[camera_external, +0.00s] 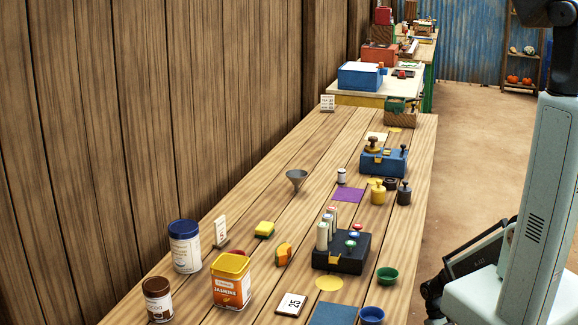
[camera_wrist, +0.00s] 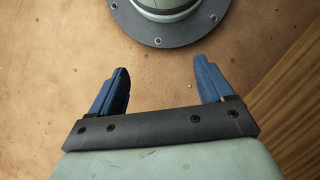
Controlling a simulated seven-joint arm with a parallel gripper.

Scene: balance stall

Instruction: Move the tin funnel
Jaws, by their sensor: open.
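The tin funnel (camera_external: 297,178) is a small grey cone on the wooden table (camera_external: 262,180), wide mouth up, left of the purple square. Nothing touches it. My gripper (camera_wrist: 164,82) shows in the wrist view with its two blue fingers spread apart and nothing between them. It is over the brown floor, with the table's edge at the right of that view. In the external view my gripper cannot be made out, and the funnel is outside the wrist view.
A purple mat (camera_external: 348,195) lies right of the funnel. A blue box with knobs (camera_external: 384,161) stands farther right. Tins (camera_external: 185,247) line the near left. Bare wood surrounds the funnel.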

